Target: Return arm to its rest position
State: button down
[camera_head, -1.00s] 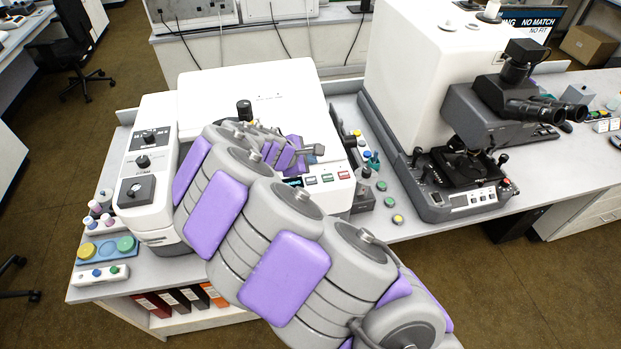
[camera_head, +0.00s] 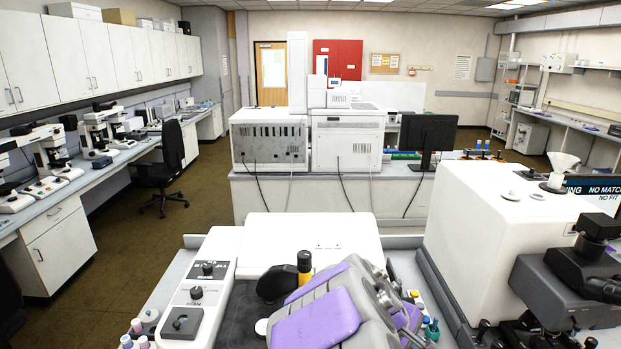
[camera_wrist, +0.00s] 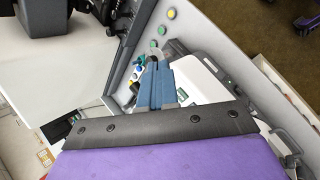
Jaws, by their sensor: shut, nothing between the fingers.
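My arm (camera_head: 325,315), grey with purple panels, is low in the head view, in front of the white instrument (camera_head: 310,240) on the bench. Its end is hidden in that view. In the wrist view, my gripper (camera_wrist: 158,88) shows as two blue-grey fingers close together, shut and empty. It points over the bench near a row of small coloured caps (camera_wrist: 155,44). The fingers seem apart from the caps, but the gap is hard to judge. A black strip and purple panel of my own arm fill the bottom of the wrist view.
A black-and-yellow cylinder (camera_head: 304,268) and a dark rounded part (camera_head: 277,283) are close beside my arm. A white microscope housing (camera_head: 500,235) with dark eyepieces stands at right. A control panel (camera_head: 200,290) is at left. Open floor (camera_head: 135,250) lies further left.

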jog(key=s+a+m+g+y, duration=0.2)
jog(key=s+a+m+y, duration=0.1)
jog(key=s, duration=1.1)
jog(key=s+a+r+m+g+y, duration=0.1)
jog(key=s+a+m+y, duration=0.3)
jog(key=s, duration=1.1)
jog(key=shift+s+a+m+g, duration=0.25)
jog(key=shift+m+g, duration=0.25)
jog(key=shift+m, duration=0.3)
jog(key=c, duration=1.8)
grip_release()
jog(key=shift+r, duration=0.1)
jog(key=shift+c, duration=0.2)
